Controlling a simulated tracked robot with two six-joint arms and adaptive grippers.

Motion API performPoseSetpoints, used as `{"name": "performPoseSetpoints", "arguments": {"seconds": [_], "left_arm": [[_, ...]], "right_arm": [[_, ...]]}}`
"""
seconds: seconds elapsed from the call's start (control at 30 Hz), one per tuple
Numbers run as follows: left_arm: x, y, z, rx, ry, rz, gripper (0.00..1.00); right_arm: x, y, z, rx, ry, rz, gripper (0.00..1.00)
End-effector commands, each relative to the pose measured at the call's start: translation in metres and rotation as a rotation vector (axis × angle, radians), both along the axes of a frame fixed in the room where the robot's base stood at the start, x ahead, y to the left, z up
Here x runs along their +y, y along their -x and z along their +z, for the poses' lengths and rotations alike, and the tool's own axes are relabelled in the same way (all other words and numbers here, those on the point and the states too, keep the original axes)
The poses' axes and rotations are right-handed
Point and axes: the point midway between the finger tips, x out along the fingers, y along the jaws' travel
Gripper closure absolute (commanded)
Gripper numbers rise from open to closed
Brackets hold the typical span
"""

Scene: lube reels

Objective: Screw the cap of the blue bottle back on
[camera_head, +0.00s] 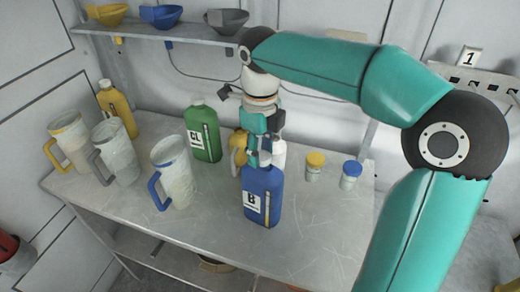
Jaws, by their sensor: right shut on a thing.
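The blue bottle (262,200) stands upright near the front middle of the table, with a white label marked B. My right gripper (264,157) points down over the bottle's top and is shut on its blue cap at the neck. The fingers hide most of the cap and neck, so I cannot tell how the cap sits on the thread. My left gripper is not in view.
A green bottle (205,135) and a clear jug with a blue handle (172,175) stand to the left. Other jugs and a yellow bottle (115,108) are farther left. Two small jars, yellow-lidded (315,167) and blue-lidded (350,175), stand right. The front table (215,225) is clear.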

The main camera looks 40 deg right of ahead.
Motion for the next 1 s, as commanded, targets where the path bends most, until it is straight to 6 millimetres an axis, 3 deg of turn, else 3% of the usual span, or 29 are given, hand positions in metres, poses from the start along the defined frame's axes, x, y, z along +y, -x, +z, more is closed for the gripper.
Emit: {"name": "performPoseSetpoints", "arguments": {"seconds": [0.1, 0.13, 0.3, 0.5, 0.63, 1.0], "left_arm": [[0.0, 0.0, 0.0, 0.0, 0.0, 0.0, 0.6], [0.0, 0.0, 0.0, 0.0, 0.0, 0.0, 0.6], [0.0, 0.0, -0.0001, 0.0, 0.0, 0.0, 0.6], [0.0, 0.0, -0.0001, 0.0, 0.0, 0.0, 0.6], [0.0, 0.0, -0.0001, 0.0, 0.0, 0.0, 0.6], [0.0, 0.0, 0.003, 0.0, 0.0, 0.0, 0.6]], "right_arm": [[0.0002, 0.0001, -0.0002, 0.001, 0.0, 0.002, 0.77], [0.0002, 0.0001, -0.0002, 0.001, 0.0, 0.002, 0.57], [0.0002, 0.0, -0.0002, 0.001, 0.0, 0.003, 0.31], [0.0002, 0.0, -0.0001, 0.0, 0.0, 0.004, 0.31], [0.0002, -0.0001, -0.0001, 0.0, 0.0, 0.004, 0.15], [0.0002, -0.0001, 0.0033, 0.0, 0.0, 0.005, 0.15]]}}
